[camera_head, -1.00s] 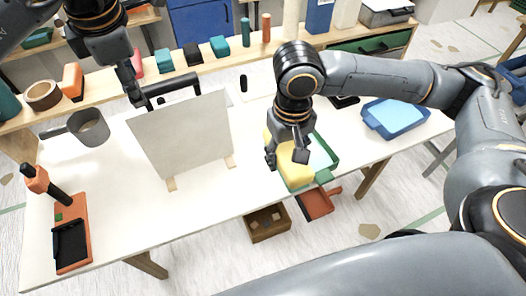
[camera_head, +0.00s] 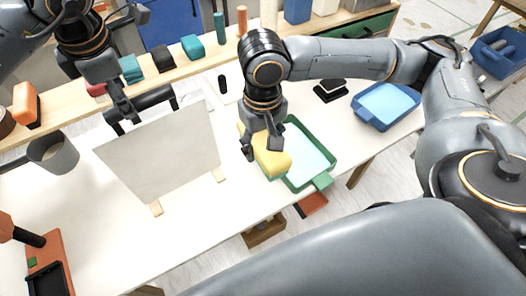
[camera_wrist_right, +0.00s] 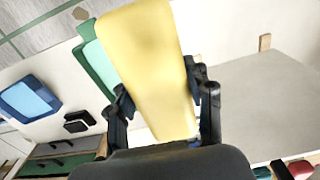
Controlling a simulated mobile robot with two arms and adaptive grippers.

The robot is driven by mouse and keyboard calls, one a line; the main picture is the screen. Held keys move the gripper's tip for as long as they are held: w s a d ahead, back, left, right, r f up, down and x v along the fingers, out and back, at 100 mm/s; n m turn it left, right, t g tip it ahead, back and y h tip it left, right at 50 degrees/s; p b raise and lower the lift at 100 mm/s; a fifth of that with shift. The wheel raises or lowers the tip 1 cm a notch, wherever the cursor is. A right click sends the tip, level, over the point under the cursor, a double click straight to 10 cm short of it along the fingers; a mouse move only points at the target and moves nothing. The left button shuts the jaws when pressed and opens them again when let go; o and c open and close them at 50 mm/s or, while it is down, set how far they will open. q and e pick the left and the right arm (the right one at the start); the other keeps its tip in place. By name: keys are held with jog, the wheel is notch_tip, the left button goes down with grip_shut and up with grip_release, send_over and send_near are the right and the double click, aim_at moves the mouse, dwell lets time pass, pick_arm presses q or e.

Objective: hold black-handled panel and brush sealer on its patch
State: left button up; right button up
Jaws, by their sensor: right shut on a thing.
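A pale panel (camera_head: 160,150) stands upright on small wooden feet on the white table, with a black handle (camera_head: 153,97) along its top. My left gripper (camera_head: 124,114) is at the left end of this handle; I cannot tell whether its fingers are closed on it. My right gripper (camera_head: 262,150) is shut on a yellow block (camera_head: 272,160), which also fills the middle of the right wrist view (camera_wrist_right: 150,65). The block is beside and partly over the left edge of a green tray (camera_head: 326,158) with a pale inside. No separate patch can be made out on the panel.
A blue tray (camera_head: 388,103) and a black block (camera_head: 330,90) lie to the right. A grey mug (camera_head: 55,155) and an orange-and-black tool holder (camera_head: 48,268) are at the left. A wooden shelf (camera_head: 75,95) runs behind. Table between panel and green tray is clear.

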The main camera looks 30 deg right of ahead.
pick_arm(q)
jog(key=x, duration=0.2)
jog(key=shift+f+b, duration=0.35)
jog(key=shift+b, duration=0.05)
pick_arm(e)
jog(key=shift+f, duration=0.6)
pick_arm(q)
jog(key=shift+f+b, duration=0.3)
jog(key=shift+f, duration=0.3)
pick_arm(e)
jog(key=shift+s+f, duration=0.2)
jog(key=shift+s, duration=0.05)
pick_arm(q)
jog(key=shift+w+f, duration=0.25)
jog(key=shift+f, duration=0.15)
pick_arm(e)
jog(key=shift+w+f, duration=0.15)
pick_arm(q)
jog(key=shift+s, duration=0.1)
jog(key=shift+c, duration=1.1)
grip_shut()
